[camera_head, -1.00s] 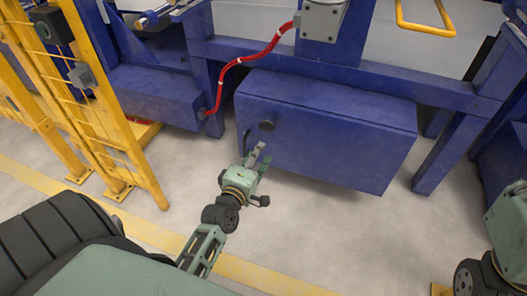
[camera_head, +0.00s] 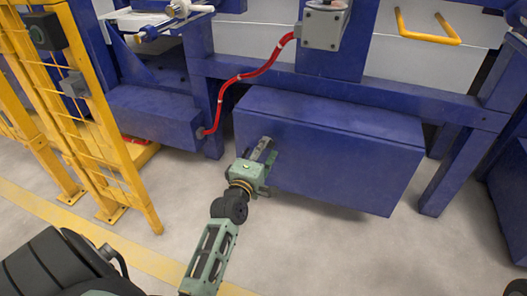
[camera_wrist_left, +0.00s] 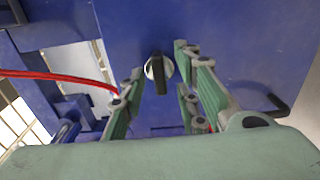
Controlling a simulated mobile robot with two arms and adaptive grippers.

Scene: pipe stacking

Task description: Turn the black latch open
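The black latch (camera_wrist_left: 159,74) shows in the left wrist view as an upright black bar on a round silver plate. It is on the front of the blue cabinet (camera_head: 335,160). My left gripper (camera_wrist_left: 158,64) is open, with one finger to the left of the latch and one to the right. A gap shows on both sides, and I cannot tell how far the tips are from the door. In the head view my left gripper (camera_head: 264,157) is at the cabinet's left front and hides the latch. My right gripper is not in view.
A red hose (camera_head: 252,76) runs above and left of the cabinet to a grey box (camera_head: 323,24). A yellow fence (camera_head: 100,120) stands on the left. A black hooked bar (camera_wrist_left: 272,110) shows at right in the left wrist view. The floor ahead is clear.

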